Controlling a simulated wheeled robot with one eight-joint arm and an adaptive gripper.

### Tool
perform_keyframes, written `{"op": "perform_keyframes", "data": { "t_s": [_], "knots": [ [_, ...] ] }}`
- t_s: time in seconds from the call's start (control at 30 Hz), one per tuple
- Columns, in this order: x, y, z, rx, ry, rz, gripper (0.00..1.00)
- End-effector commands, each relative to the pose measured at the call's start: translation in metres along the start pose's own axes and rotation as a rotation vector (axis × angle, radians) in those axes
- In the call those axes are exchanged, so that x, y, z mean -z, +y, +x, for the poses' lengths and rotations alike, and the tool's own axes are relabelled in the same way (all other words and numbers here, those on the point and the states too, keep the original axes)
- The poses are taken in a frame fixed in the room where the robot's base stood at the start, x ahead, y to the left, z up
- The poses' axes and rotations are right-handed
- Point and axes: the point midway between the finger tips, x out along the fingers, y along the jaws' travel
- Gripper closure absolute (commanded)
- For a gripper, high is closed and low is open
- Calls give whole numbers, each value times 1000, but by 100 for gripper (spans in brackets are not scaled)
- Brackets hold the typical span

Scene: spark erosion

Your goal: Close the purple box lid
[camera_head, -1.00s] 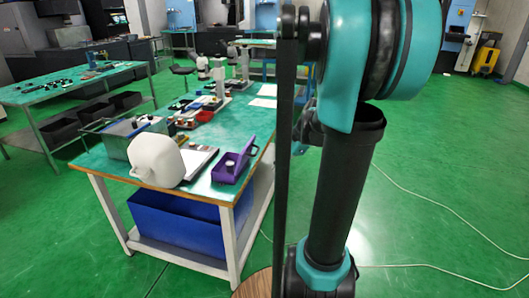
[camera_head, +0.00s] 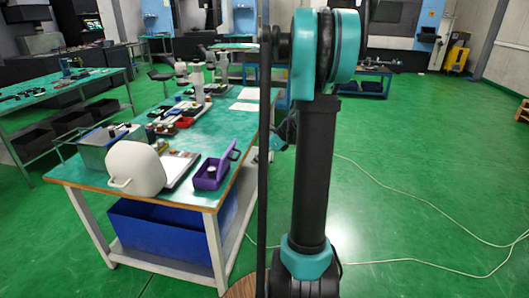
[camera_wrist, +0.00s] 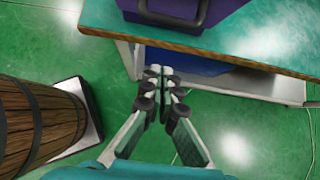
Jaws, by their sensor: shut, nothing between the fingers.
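The purple box (camera_head: 208,174) stands near the front right corner of the green-topped table. Its lid (camera_head: 229,156) is raised on the right side, and a small white-topped item (camera_head: 211,171) sits inside. In the wrist view the purple box (camera_wrist: 168,10) shows at the top edge, cut off, with a dark handle or latch on its near side. My gripper (camera_wrist: 160,78) is shut and empty, below the table edge in the picture and apart from the box. In the head view my arm stands right of the table, and the gripper is not clearly seen.
A blue bin (camera_head: 160,230) is on the shelf below. A wooden barrel (camera_wrist: 38,125) is at left in the wrist view. The green floor (camera_head: 420,200) to the right is mostly clear, with cables.

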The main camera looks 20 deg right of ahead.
Motion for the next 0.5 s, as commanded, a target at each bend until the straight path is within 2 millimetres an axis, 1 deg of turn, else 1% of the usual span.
{"op": "perform_keyframes", "data": {
  "t_s": [0.03,0.1,0.3,0.5],
  "knots": [
    [0,0,10,-2,0,-3,100],
    [-13,1,11,-1,0,-3,100],
    [-33,0,16,-1,1,-2,100],
    [-39,0,17,1,0,-1,100]
  ]
}}
